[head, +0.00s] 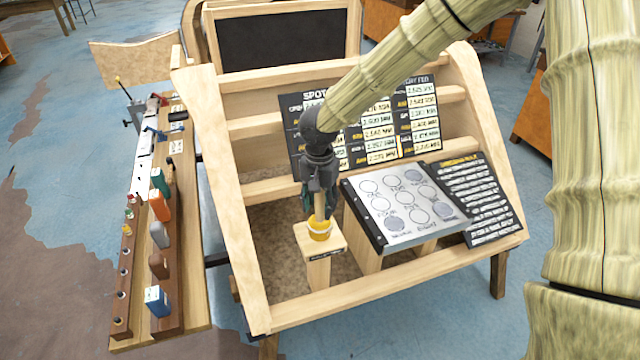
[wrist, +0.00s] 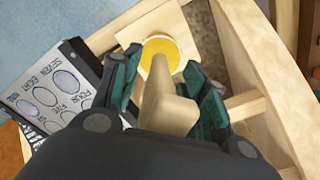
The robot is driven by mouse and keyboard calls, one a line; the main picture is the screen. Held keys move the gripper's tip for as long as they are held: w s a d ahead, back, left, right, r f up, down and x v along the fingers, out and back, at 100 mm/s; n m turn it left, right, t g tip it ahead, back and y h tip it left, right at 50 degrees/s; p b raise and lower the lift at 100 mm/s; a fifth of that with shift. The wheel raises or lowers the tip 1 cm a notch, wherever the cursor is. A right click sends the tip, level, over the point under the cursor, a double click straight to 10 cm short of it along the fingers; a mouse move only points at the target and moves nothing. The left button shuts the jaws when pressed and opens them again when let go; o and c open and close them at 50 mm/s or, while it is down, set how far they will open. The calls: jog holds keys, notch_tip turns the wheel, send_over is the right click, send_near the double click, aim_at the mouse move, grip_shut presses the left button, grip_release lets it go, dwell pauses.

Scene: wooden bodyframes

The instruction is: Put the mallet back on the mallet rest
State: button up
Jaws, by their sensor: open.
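The mallet (head: 320,228) stands upright, with a yellow round end down on the top of a small wooden stand, which looks like the mallet rest (head: 334,243). Its pale wooden handle points up. My gripper (head: 319,206) is directly above the stand, pointing down, open, with its fingers on both sides of the handle. In the wrist view the handle (wrist: 166,105) lies between the teal finger pads, with gaps visible, and the yellow end (wrist: 160,50) shows beyond the fingertips. The top of the rest (wrist: 181,27) is partly visible there. My gripper hides the handle's upper part in the head view.
Right of the rest is a raised silver panel with circles (head: 404,205) and a dark lettered board (head: 472,197). A price board (head: 415,120) stands behind. A wooden frame side (head: 225,190) rises on the left. Small coloured boxes (head: 160,205) line a side shelf.

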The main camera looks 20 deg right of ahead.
notch_tip(320, 180, up, 12)
jog(key=b, duration=0.3)
jog(key=shift+f, duration=0.2)
jog(key=shift+s+d, duration=0.1)
